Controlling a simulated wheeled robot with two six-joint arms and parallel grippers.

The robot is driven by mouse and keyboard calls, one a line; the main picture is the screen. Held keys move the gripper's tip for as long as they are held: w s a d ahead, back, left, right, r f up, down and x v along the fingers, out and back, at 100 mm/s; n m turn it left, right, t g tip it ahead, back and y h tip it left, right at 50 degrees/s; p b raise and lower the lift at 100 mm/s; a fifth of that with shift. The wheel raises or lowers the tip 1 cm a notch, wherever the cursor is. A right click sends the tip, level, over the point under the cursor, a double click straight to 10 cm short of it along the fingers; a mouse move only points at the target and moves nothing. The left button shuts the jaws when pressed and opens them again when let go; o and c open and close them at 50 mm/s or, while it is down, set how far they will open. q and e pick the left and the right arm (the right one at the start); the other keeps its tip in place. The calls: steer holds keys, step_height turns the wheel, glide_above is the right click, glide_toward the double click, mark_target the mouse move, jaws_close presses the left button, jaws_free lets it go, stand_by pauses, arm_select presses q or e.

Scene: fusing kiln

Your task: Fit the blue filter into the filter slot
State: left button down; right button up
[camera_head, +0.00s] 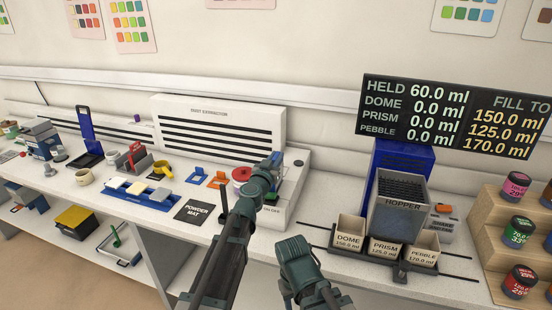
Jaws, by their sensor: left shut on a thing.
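My left gripper (274,162) is at the right end of the white dust extractor (215,122). It is shut on a small dark blue piece, which I take for the blue filter (276,157); only a bit of it shows past the jaws. The white housing (295,185) under and beside the gripper carries an on/off label. I cannot make out the filter slot, and my arm covers part of this housing. I cannot tell whether the filter touches it.
A red round part (241,175) is just left of my left arm. Blue (200,173) and orange (219,180) pieces and a black powder mat (194,211) lie further left. A hopper (400,210) with labelled bins and a tiered jar rack (500,215) stand right.

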arm_select(q)
steer(key=shift+f+b, duration=4.05)
steer(key=shift+r, duration=0.15)
steer(key=shift+r+p, duration=3.65)
steer(key=shift+p, duration=0.15)
steer(key=shift+f+b, duration=0.9)
